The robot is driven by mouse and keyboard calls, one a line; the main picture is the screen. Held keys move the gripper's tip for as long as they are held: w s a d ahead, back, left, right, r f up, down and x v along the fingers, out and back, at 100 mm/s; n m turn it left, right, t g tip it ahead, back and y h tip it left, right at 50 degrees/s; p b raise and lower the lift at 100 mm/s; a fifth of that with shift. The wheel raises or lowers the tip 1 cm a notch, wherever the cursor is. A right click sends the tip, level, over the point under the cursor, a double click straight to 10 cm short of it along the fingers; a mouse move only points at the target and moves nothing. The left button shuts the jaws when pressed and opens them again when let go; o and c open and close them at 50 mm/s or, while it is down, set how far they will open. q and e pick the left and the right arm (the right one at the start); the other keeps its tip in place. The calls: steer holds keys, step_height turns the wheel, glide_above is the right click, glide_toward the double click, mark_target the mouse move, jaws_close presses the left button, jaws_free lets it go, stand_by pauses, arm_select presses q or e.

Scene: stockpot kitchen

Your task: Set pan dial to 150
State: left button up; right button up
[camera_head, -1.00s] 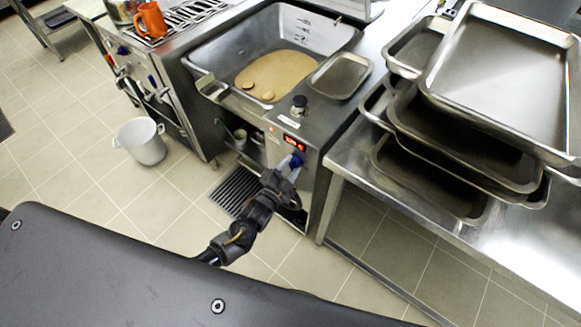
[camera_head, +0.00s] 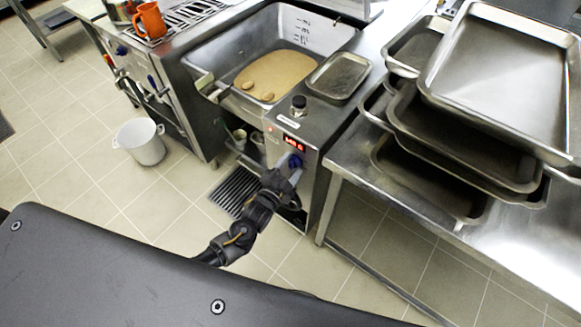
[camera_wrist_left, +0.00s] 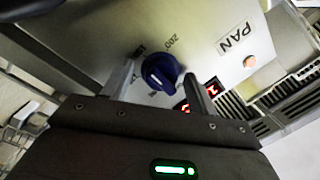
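The pan dial (camera_head: 295,161) is a blue round knob on the front panel of the steel tilting pan (camera_head: 226,66). It also shows in the left wrist view (camera_wrist_left: 158,71), with printed numbers around it, "200" among them, and a "PAN" label (camera_wrist_left: 235,38). My left gripper (camera_head: 286,174) is at the dial. In the wrist view its two fingers stand apart on either side of the knob, with a small gap visible. A red digital display (camera_head: 293,142) sits above the dial; its digits are too blurred to read, and a finger partly covers it in the wrist view. My right gripper is not in view.
A black-topped knob (camera_head: 298,102) and a small tray (camera_head: 338,75) sit on the pan's side top. Stacked steel trays (camera_head: 500,75) fill the bench at right. A pot (camera_head: 140,142) stands on the floor at left, near a floor grate (camera_head: 237,190).

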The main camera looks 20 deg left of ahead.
arm_select(q)
steer(key=b+v, duration=0.1)
steer(key=v, duration=0.9)
steer(key=shift+s, duration=0.4)
